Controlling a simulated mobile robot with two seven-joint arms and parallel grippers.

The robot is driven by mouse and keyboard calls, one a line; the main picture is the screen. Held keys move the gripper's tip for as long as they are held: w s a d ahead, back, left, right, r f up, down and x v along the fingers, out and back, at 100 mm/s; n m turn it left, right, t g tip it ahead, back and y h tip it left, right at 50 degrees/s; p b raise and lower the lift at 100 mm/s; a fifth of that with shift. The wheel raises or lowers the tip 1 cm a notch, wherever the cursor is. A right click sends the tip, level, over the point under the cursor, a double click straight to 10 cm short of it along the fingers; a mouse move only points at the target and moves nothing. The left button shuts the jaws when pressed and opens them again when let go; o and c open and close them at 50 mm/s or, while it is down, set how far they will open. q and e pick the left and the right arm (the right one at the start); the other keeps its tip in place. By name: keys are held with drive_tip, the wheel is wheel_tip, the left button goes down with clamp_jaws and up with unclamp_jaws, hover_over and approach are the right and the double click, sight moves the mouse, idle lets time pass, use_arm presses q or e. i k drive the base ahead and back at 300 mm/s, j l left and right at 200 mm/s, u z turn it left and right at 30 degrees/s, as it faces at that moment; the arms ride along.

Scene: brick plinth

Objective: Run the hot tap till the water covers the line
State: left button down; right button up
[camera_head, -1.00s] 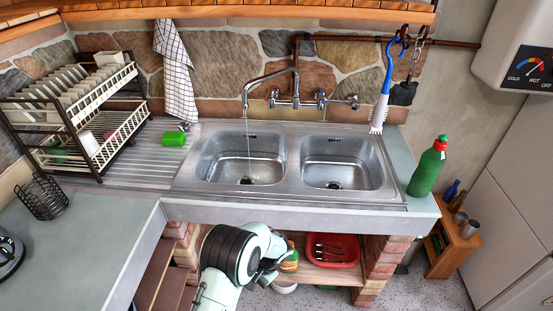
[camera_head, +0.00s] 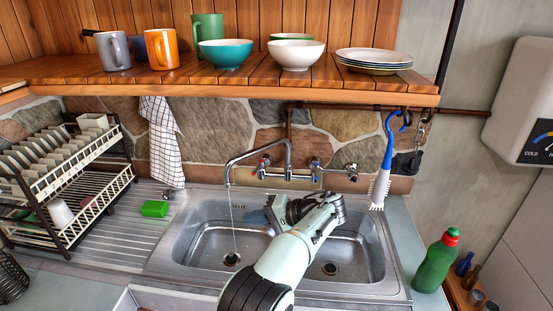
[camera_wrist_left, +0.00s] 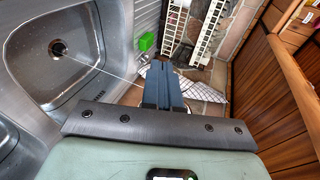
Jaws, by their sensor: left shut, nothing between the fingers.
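The wall tap's curved spout (camera_head: 245,155) pours a thin stream of water (camera_head: 233,222) into the left basin (camera_head: 195,245). A red-marked handle (camera_head: 264,163) is left of a blue-marked handle (camera_head: 315,164). The left basin's drain (camera_head: 231,259) shows, also in the left wrist view (camera_wrist_left: 58,48); no standing water or line can be made out. My left gripper (camera_head: 254,216) is shut and empty over the sink, right of the stream and in front of the handles, apparently apart from them. Its closed fingers (camera_wrist_left: 160,70) fill the wrist view's middle. My right gripper is out of view.
A wooden shelf (camera_head: 215,85) with bowls and mugs overhangs the tap. A blue-handled brush (camera_head: 383,165) hangs at right, a green bottle (camera_head: 436,262) stands below it. A dish rack (camera_head: 65,185), towel (camera_head: 160,140) and green sponge (camera_head: 155,209) are at left.

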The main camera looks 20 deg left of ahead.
sight(261, 162)
drive_tip(key=i, duration=0.9)
